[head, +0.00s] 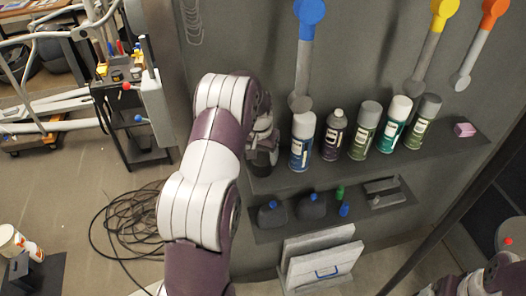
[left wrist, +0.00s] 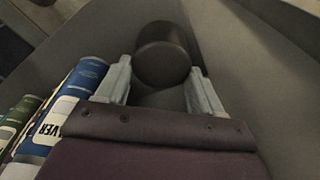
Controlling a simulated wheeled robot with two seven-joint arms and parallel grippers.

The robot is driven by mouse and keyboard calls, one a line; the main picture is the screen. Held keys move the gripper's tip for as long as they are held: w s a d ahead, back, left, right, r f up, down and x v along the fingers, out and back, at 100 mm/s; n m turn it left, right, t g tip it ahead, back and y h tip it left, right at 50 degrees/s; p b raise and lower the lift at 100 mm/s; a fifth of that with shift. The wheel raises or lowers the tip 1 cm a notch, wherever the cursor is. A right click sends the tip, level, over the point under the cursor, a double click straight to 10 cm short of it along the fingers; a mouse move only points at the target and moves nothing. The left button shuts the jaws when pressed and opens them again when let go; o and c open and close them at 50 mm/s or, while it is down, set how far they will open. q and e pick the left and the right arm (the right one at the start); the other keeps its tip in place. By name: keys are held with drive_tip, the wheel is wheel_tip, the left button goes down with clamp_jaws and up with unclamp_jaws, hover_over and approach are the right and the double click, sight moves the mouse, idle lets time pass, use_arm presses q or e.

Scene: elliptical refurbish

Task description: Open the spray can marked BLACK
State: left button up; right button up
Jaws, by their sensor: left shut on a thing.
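My left gripper (head: 262,138) is at the left end of the shelf. In the left wrist view its two pale fingers (left wrist: 165,85) are shut on a dark, short cylindrical thing (left wrist: 162,52), which looks like a cap. Part of this dark thing (head: 262,162) shows below the gripper in the head view, close to the shelf. A dark spray can (head: 333,140) stands upright in the row, with a rounded pale top and no coloured cap like its neighbours. Its label is too small to read. My right gripper is out of view.
A blue-labelled can (head: 301,143) stands just right of my left gripper. Several green-toned cans (head: 363,133) stand farther right on the grey shelf (head: 455,148), with a pink block (head: 464,130). A lower shelf (head: 262,234) holds dark bottles. Tools hang above.

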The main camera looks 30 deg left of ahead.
sight(261, 159)
use_arm(q)
drive_tip(key=shift+s, duration=0.15)
drive_tip(key=shift+f, duration=0.1)
drive_tip(key=o, duration=0.9)
drive_tip(key=shift+w+f, duration=0.1)
drive_tip(key=shift+w, duration=0.1)
drive_tip(key=shift+o, duration=1.4)
drive_tip(key=shift+w, duration=0.1)
drive_tip(key=shift+r, duration=0.35)
drive_tip(key=r+b, duration=0.1)
drive_tip(key=r, duration=0.1)
drive_tip(key=s+r, duration=0.1)
drive_tip(key=r, duration=0.2)
drive_tip(key=r+b, duration=0.1)
drive_tip(key=r, duration=0.2)
drive_tip(key=shift+s+b, duration=0.15)
drive_tip(key=shift+b, duration=0.15)
drive_tip(key=shift+s+r+p, duration=0.15)
drive_tip(key=shift+r+p, duration=0.4)
drive_tip(key=shift+r, duration=0.35)
drive_tip(key=shift+s+r+p, duration=0.1)
drive_tip(key=shift+r+p, duration=0.4)
drive_tip(key=shift+r, duration=0.35)
